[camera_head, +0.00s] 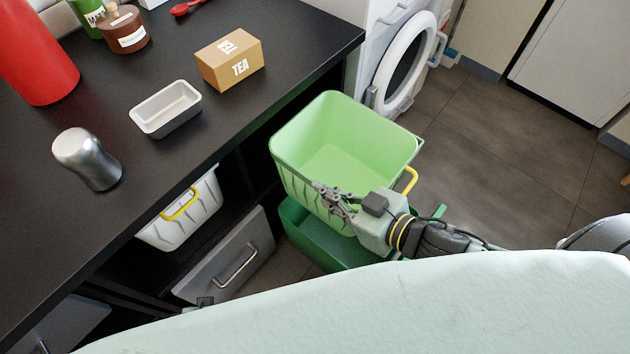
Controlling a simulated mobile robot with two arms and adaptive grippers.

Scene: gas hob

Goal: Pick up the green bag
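No soft green bag shows clearly. A light green, open-topped bin (345,135) with a yellow handle stands beside the counter, empty inside. A darker green container (325,245) shows below it. My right gripper (326,197) is at the near side of the light green bin, its grey fingers overlapping the bin's wall in the picture. I cannot tell whether the fingers touch or grip it, or how far apart they are. A small dark piece (205,301), perhaps the tip of my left gripper, peeks out past my pale body; the rest is hidden.
The black counter (285,35) at left holds a tea box (230,60), a grey loaf tin (166,109), a metal shaker (87,159) and a red bottle (36,55). A white basket (190,225) sits on the shelf below. The tiled floor (500,140) at right is clear.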

